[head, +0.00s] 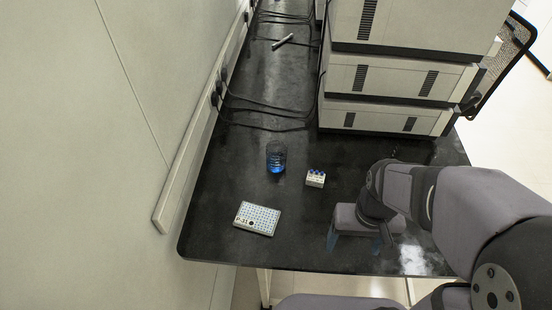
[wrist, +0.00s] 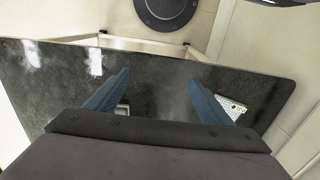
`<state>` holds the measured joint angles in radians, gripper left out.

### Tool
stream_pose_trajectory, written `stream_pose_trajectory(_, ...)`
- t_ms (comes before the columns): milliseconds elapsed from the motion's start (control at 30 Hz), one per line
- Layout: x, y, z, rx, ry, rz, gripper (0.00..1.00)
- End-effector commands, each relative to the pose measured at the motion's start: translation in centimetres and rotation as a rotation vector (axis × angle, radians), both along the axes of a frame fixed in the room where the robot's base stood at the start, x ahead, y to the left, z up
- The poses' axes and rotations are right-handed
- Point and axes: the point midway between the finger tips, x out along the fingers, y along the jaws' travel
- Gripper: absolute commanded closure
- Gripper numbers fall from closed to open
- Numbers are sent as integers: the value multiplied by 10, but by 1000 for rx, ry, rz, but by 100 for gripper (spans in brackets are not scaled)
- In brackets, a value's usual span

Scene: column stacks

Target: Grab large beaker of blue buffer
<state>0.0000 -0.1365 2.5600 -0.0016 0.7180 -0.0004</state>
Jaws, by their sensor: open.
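The beaker of blue buffer (head: 276,158) stands upright on the black bench in the head view, left of the middle, with blue liquid in its lower part. My gripper (head: 354,243) is over the front right part of the bench, to the right of and nearer than the beaker, and apart from it. Its two blue fingers are spread, with nothing between them. The wrist view shows the open fingers (wrist: 160,92) over bare bench. The beaker does not show in the wrist view.
A small white rack with blue-capped tubes (head: 315,179) stands between beaker and gripper. A white well plate (head: 257,219) lies front left; it shows in the wrist view (wrist: 231,107). Stacked instruments (head: 390,75) fill the back right. Black cables (head: 265,112) lie behind the beaker.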

Motion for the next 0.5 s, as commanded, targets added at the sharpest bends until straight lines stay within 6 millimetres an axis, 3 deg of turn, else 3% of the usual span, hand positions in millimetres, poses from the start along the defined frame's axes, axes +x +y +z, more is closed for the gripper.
stream_pose_trajectory(267, 0, 0, 3, 0, -1, 0, 25)
stream_pose_trajectory(500, 2, 0, 31, 0, -7, 0, 25)
